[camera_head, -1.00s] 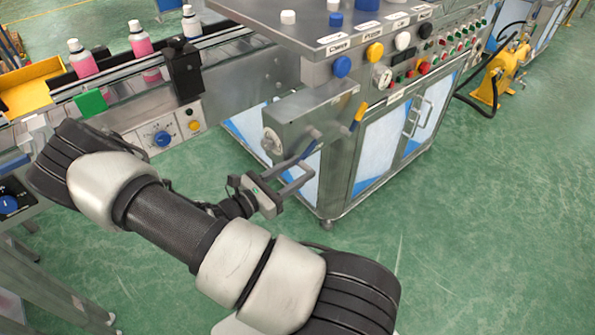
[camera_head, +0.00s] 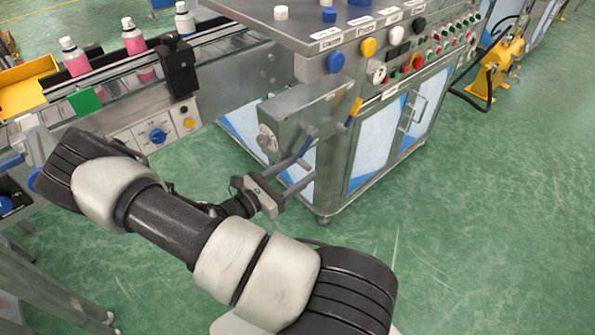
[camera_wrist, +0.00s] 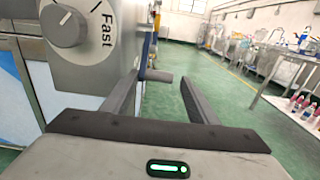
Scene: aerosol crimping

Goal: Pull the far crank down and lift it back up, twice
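The far crank, with a yellow grip (camera_head: 354,112), stands on the far side of a grey metal box on the machine's side, its grip tilted upward. A nearer crank with a blue grip (camera_head: 304,147) is on the same box. My gripper (camera_head: 304,173) is open and empty, low in front of the box, with its fingers pointing toward the crank side. The blue grip is close to the upper finger; I cannot tell whether they touch. In the wrist view, both fingers (camera_wrist: 160,98) are spread, and a dark grey peg (camera_wrist: 158,75) shows beyond them.
The grey box carries a dial marked Fast (camera_wrist: 65,25), close to my left finger. The machine's control panel (camera_head: 395,55) is above it. A conveyor with pink bottles (camera_head: 75,62) is at the left. Green floor (camera_head: 460,230) is open at the right.

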